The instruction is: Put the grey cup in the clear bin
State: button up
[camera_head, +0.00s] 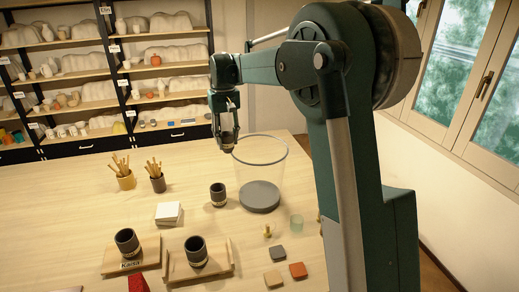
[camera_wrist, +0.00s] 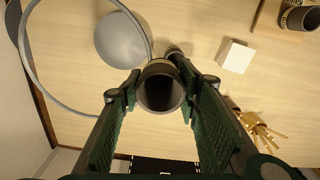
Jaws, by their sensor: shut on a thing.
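My gripper (camera_head: 227,128) is shut on a dark grey cup (camera_head: 228,142), held high above the table beside the left rim of the clear bin. In the wrist view, the cup (camera_wrist: 160,92) sits between the fingers (camera_wrist: 162,88) with its dark mouth facing the camera. The clear bin (camera_head: 259,196) is a tall see-through cylinder with a grey base. In the wrist view, its ring rim and grey base disc (camera_wrist: 122,40) lie to the left of the held cup. I see nothing inside the bin.
A similar dark cup (camera_head: 218,194) stands on the table left of the bin. Two more stand on wooden trays (camera_head: 150,262) (camera_head: 222,269) in front. Tool pots (camera_head: 126,180) (camera_head: 158,184), white tiles (camera_head: 168,213), a small greenish glass (camera_head: 296,222) and coloured tiles (camera_head: 298,270) stand or lie around.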

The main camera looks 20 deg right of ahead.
jog(key=w+d+m, duration=0.2)
jog(key=d, duration=1.2)
notch_tip(320, 180, down, 18)
notch_tip(320, 180, down, 6)
jog(key=shift+f, duration=0.15)
dwell(0.3)
jog(key=shift+f, duration=1.9)
jog(key=shift+f, duration=0.1)
